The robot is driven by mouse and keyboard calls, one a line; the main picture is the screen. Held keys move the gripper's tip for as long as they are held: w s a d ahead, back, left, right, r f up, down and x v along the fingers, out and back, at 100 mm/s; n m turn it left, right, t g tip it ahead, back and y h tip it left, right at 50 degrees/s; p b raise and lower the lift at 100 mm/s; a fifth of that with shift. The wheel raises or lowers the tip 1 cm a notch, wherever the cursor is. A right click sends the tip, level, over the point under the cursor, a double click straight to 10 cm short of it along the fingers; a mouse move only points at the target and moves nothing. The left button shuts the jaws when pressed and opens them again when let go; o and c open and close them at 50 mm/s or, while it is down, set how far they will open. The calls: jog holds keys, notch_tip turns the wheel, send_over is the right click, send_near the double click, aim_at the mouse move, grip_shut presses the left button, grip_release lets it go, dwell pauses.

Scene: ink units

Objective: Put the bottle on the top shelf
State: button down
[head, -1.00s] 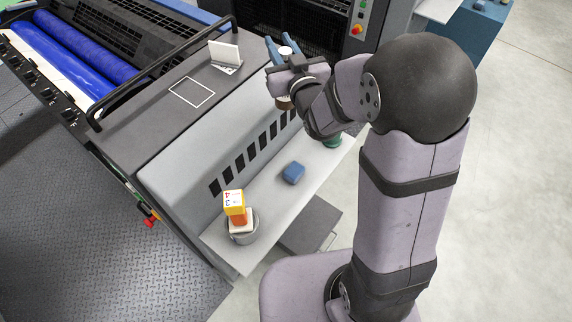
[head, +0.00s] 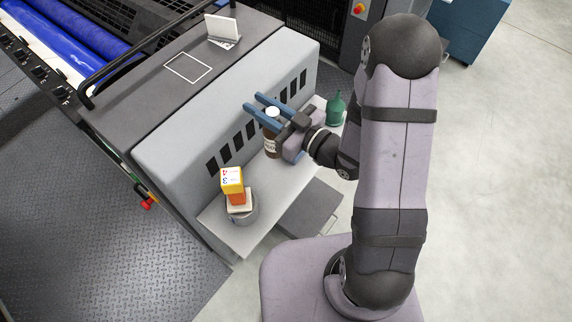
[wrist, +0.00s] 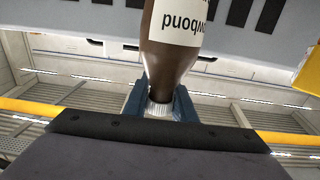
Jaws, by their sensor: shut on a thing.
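The brown bottle (head: 271,146) has a white cap and a pale label. It is upright in the head view, beside the slotted grey face of the machine and over the light ledge (head: 234,238). My gripper (head: 256,102) is shut on its neck just below the cap, with blue fingers on both sides. In the wrist view the bottle (wrist: 172,55) appears upside down, its cap between the fingers (wrist: 160,100). I cannot tell whether its base touches the ledge. The machine's flat dark top (head: 150,100), with a white square outline, lies higher, to the left.
A yellow-and-orange box stack (head: 232,180) stands over a round grey container (head: 242,217) at the ledge's near end. A green bottle (head: 336,110) stands at its far end. A white folded card (head: 222,28) stands on the machine top. A black rail (head: 150,62) edges that top.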

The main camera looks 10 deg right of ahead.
notch_tip(320, 180, down, 6)
jog(key=shift+s+a+f, duration=0.15)
jog(key=shift+s+f, duration=0.05)
jog(key=shift+f, duration=0.05)
dwell(0.5)
jog(key=shift+f+p, duration=0.5)
jog(key=shift+f, duration=1.45)
jog(key=shift+f, duration=0.15)
jog(key=c, duration=1.5)
grip_release()
jog(key=shift+o, duration=0.2)
